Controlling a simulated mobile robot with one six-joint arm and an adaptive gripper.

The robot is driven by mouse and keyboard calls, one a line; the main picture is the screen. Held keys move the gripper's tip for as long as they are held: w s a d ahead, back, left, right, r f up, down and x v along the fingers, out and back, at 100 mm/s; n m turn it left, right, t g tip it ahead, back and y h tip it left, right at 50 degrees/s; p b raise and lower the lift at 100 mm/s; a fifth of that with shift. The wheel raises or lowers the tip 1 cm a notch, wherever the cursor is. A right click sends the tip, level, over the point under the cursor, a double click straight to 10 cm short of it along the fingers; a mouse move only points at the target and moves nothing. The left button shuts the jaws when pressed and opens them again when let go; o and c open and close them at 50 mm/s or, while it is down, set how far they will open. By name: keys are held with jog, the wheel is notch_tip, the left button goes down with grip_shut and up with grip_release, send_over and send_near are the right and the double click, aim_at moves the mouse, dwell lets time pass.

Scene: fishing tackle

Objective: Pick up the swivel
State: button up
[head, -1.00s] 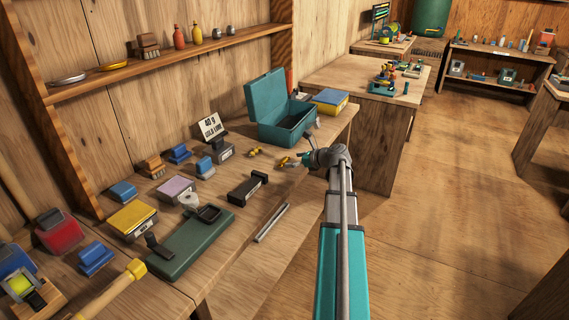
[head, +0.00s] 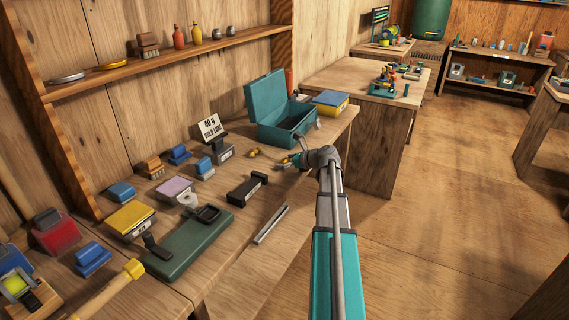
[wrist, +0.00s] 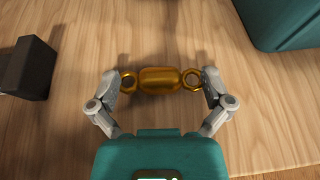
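A brass swivel (wrist: 159,80) with a round-ended barrel and a ring at each end lies on the wooden bench, seen in the middle of the wrist view. My gripper (wrist: 164,86) is spread wide, with one finger beside each ring, the swivel lengthwise between them. The fingertips look very close to the rings; I cannot tell if they touch. In the head view my gripper (head: 298,161) is low over the bench in front of the teal tackle box, and the swivel (head: 284,161) shows just left of it. Another small brass-coloured piece (head: 253,153) lies further left.
The open teal tackle box (head: 283,130) stands close behind my gripper, and its corner shows in the wrist view (wrist: 285,22). A black block-like holder (head: 247,188) lies to the left. A metal bar (head: 270,224) lies near the bench's front edge.

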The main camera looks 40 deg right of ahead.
aim_at(285, 160)
jog(key=c, duration=0.8)
jog(key=shift+r, duration=0.2)
notch_tip(285, 160, up, 3)
jog(key=p, duration=0.3)
jog(key=shift+s+d+r+p, duration=0.25)
jog(key=shift+s+r+p, duration=1.4)
jog(key=shift+s, duration=0.7)
jog(key=shift+s+d+r+p, duration=0.25)
jog(key=shift+s+r+p, duration=1.4)
jog(key=shift+s, duration=0.65)
jog(key=shift+s+d+r+p, duration=0.25)
jog(key=shift+s+r+p, duration=1.4)
jog(key=shift+s, duration=0.7)
jog(key=shift+f, duration=0.15)
